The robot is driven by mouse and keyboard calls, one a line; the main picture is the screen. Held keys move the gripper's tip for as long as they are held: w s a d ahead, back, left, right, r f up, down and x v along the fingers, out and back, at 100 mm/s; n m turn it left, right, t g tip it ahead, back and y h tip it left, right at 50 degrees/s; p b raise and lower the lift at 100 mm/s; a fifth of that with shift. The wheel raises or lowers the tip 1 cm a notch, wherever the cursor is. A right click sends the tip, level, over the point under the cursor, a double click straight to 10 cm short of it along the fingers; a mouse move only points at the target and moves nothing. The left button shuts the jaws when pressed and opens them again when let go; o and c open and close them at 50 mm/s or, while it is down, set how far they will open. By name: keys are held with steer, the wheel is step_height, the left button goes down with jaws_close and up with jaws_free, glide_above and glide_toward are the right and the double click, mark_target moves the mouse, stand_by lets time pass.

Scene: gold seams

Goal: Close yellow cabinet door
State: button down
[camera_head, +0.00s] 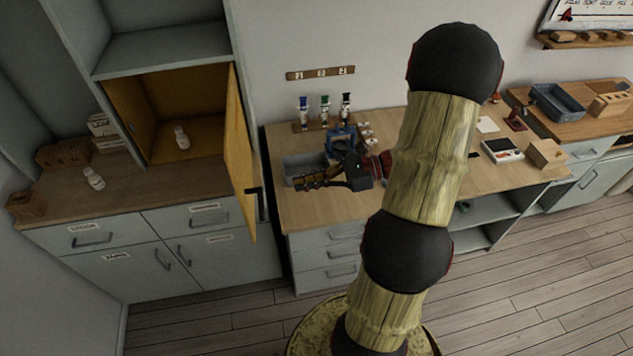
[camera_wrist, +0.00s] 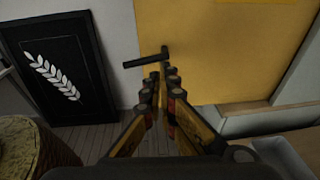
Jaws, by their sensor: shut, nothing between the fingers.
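The yellow cabinet door (camera_head: 239,150) stands open, swung out from the right side of the yellow-lined cabinet compartment (camera_head: 190,95). In the wrist view the door (camera_wrist: 225,55) fills the upper right, with a dark bar handle (camera_wrist: 146,60) near its edge. My gripper (camera_head: 300,184) is to the right of the door, above the neighbouring worktop, its fingers pointing left toward the door. In the wrist view the fingertips (camera_wrist: 160,78) are close together, empty, and appear just below the handle. I cannot tell whether they touch it.
A white bottle (camera_head: 182,138) stands inside the compartment and another bottle (camera_head: 94,179) on the counter at left. A grey bin (camera_head: 303,167) and blue device (camera_head: 341,138) are near my gripper on the worktop. A black leaf-marked panel (camera_wrist: 60,72) is left of the door. The floor (camera_head: 540,290) is clear.

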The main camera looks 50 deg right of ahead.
steer(key=b+x, duration=0.1)
steer(key=x, duration=0.7)
steer(key=shift+s, duration=0.1)
